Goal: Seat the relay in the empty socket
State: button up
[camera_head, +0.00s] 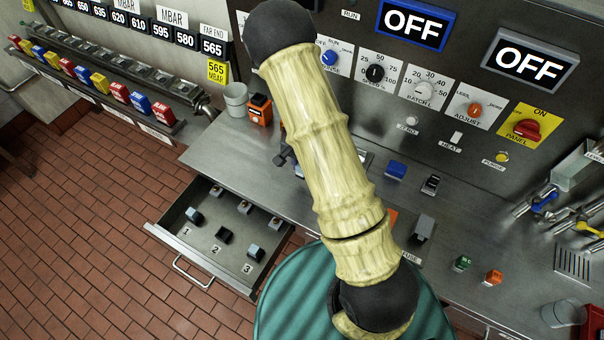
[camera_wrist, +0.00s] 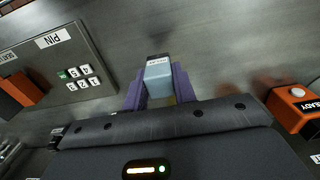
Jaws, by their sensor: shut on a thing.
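In the wrist view my gripper (camera_wrist: 159,88) has purple fingers closed on the two sides of a light blue block (camera_wrist: 159,73), which I take to be the relay. Its top has a small label too blurred to read, and its far end is dark. It is above or near a grey metal surface; I cannot tell the gap. In the head view my arm hides most of the gripper and the relay. No empty socket can be made out with certainty in either view.
An open drawer (camera_head: 166,233) holds blocks over numbers 1, 2 and 3. In the wrist view a PIN keypad panel (camera_wrist: 68,75) is left and an orange READY box (camera_wrist: 297,105) right. A grey cup (camera_head: 236,100) stands on the bench. The bench's right part has small items.

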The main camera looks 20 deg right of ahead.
notch_tip(320, 180, up, 4)
jog(key=shift+r, duration=0.2)
dwell(0.8)
